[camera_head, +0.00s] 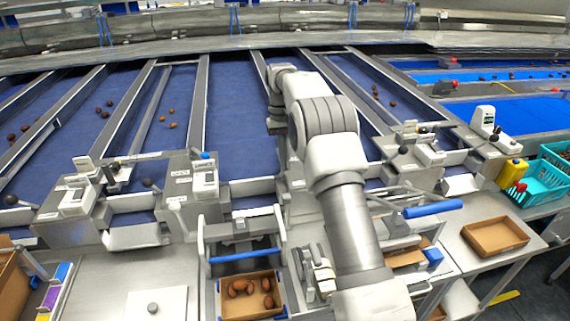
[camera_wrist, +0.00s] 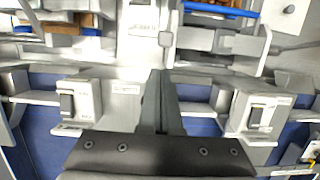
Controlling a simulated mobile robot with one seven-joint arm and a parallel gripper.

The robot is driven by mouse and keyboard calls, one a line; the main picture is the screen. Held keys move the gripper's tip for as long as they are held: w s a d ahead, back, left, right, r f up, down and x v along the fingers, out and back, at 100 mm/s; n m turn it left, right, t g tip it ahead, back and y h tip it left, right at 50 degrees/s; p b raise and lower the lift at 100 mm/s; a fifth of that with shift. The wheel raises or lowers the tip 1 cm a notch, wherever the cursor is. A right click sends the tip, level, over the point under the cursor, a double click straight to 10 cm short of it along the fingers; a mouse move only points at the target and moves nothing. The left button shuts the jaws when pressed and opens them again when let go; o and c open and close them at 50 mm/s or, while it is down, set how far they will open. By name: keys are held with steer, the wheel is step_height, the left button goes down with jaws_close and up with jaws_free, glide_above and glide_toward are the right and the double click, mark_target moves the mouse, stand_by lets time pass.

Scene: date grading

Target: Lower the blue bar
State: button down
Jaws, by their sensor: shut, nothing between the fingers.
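Two blue bars show in the head view. One thin blue bar (camera_head: 245,256) lies level across a pale frame, just behind a carton of dates (camera_head: 250,297). A thicker blue bar (camera_head: 433,208) sits at the end of grey arms to the right of my arm, higher and slightly tilted. A blue bar (camera_wrist: 220,9) also shows at the top right of the wrist view. My gripper (camera_wrist: 160,76) is shut and empty, with dark fingers over the grey station parts, apart from that bar. In the head view my arm reaches over the belt and its fingertips are unclear.
White weighing units (camera_head: 205,180) stand along the belt's near edge, with others to the right. An empty carton (camera_head: 495,237) and a teal basket (camera_head: 548,170) are at the right. Metal rails divide the blue belt (camera_head: 240,110). Several dates lie on it.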

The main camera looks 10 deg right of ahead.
steer(key=p+x, duration=0.1)
steer(key=x, duration=0.7)
steer(key=shift+s+b, duration=0.1)
steer(key=shift+b, duration=0.2)
steer(key=shift+s+t+b, duration=0.35)
steer(key=shift+t+b, duration=0.05)
steer(key=shift+b, duration=0.15)
